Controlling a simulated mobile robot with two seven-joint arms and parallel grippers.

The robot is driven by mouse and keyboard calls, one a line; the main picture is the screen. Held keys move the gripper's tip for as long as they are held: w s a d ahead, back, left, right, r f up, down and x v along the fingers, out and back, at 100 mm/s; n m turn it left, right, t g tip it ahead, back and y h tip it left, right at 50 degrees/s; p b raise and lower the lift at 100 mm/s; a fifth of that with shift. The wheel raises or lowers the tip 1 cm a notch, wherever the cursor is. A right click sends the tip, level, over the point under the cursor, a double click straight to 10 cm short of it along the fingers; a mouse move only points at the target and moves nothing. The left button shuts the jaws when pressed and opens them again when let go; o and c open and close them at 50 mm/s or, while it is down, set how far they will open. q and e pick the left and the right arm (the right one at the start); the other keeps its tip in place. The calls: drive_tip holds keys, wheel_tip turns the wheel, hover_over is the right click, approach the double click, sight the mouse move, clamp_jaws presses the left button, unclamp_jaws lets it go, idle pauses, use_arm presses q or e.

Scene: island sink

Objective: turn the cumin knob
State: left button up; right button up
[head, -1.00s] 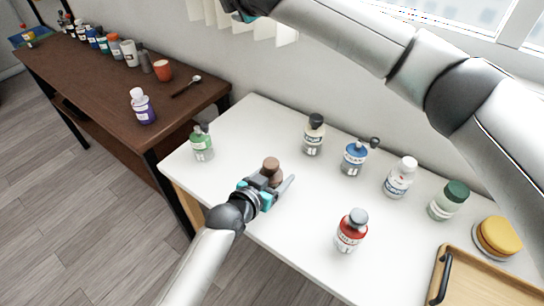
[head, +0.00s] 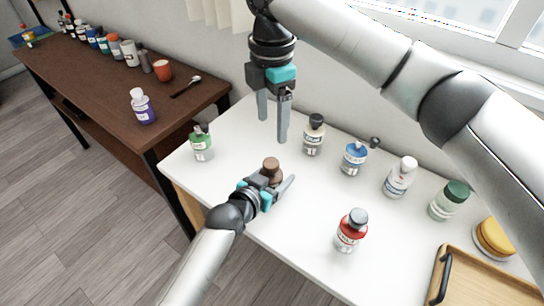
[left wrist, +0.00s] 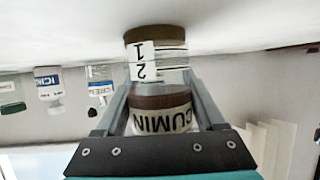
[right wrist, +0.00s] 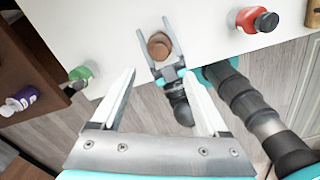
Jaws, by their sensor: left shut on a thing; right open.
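The cumin jar with its brown knob (head: 272,166) stands on the white table. In the left wrist view the jar shows its CUMIN label (left wrist: 162,122) and a small tag with numbers, upside down in the picture. My left gripper (head: 277,184) is shut on the jar's body from the front side. My right gripper (head: 272,122) is open and empty, pointing down above the table, higher than the jar and behind it. In the right wrist view the brown knob (right wrist: 159,45) lies beyond the open fingertips, with nothing between them.
On the white table (head: 300,215) stand a green bottle (head: 202,145), a black-capped bottle (head: 314,136), a blue bottle (head: 355,157), a white-capped bottle (head: 400,178), a green-capped jar (head: 449,201) and a red bottle (head: 351,231). A wooden tray (head: 480,285) is at the lower right.

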sight(272, 162)
wheel_tip(272, 162, down, 11)
drive_tip(key=shift+f, duration=0.15)
idle(0.4)
clamp_jaws()
idle(0.5)
